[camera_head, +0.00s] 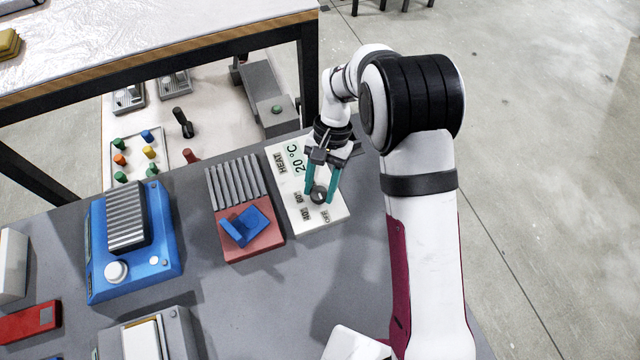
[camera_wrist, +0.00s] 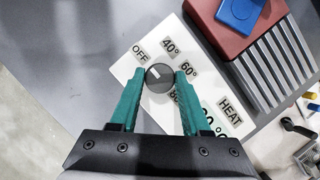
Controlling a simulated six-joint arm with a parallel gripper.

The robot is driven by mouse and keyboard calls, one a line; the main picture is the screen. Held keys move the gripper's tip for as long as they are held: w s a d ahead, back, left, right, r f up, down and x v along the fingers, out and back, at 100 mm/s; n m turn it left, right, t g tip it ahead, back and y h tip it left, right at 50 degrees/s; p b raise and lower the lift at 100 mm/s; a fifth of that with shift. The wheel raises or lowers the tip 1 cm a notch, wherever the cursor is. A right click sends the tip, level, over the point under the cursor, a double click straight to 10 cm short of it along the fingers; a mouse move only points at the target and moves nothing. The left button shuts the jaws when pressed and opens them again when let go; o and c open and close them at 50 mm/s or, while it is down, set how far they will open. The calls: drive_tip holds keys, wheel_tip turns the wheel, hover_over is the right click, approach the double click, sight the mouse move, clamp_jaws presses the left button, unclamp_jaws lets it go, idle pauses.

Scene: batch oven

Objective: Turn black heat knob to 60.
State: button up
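The black heat knob (camera_wrist: 160,77) sits on a white panel (camera_wrist: 124,72) printed OFF, 40°, 60°, 80° and HEAT. Its short white mark points up-left in the wrist view, towards the OFF label (camera_wrist: 139,54). My gripper (camera_wrist: 161,72) has its two teal fingers on either side of the knob, with the tips close against its sides. I see no clear gap, but cannot tell whether they press on it. In the head view my gripper (camera_head: 320,196) points down at the knob (camera_head: 318,194). The panel's display (camera_head: 294,158) reads 20 °C.
A red base with grey ribs and a blue piece (camera_head: 246,226) stands close beside the panel. A blue device (camera_head: 134,240) is further left. A raised table (camera_head: 150,40) stands behind, with a board of coloured knobs (camera_head: 137,153) below it. Bare grey tabletop lies in front of the panel.

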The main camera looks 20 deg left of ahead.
clamp_jaws()
drive_tip(key=shift+m, duration=0.3)
drive_tip(key=m+y, duration=0.1)
drive_tip(key=m, duration=0.1)
drive_tip(key=m+y, duration=0.1)
drive_tip(key=m, duration=0.2)
drive_tip(key=shift+d+t, duration=0.2)
drive_tip(key=shift+t, duration=0.1)
drive_tip(key=m, duration=0.3)
drive_tip(key=m+t+y, duration=0.1)
drive_tip(key=m, duration=0.1)
drive_tip(key=shift+s+d+m+y, duration=0.1)
drive_tip(key=shift+s+m+y, duration=0.05)
drive_tip(key=shift+m+y, duration=0.2)
drive_tip(key=m+t, duration=0.1)
drive_tip(key=m, duration=0.2)
drive_tip(key=m+t, duration=0.1)
drive_tip(key=m, duration=0.2)
drive_tip(key=shift+s+m+t+y, duration=0.15)
drive_tip(key=shift+m+t+y, duration=0.1)
drive_tip(key=shift+t+y, duration=0.15)
drive_tip(key=m+t, duration=0.1)
drive_tip(key=m, duration=0.1)
drive_tip(key=m+t, duration=0.1)
drive_tip(key=m, duration=0.2)
drive_tip(key=shift+s+m+h, duration=0.15)
drive_tip(key=shift+m+h, duration=0.15)
drive_tip(key=shift+h, duration=0.05)
drive_tip(key=shift+m, duration=0.3)
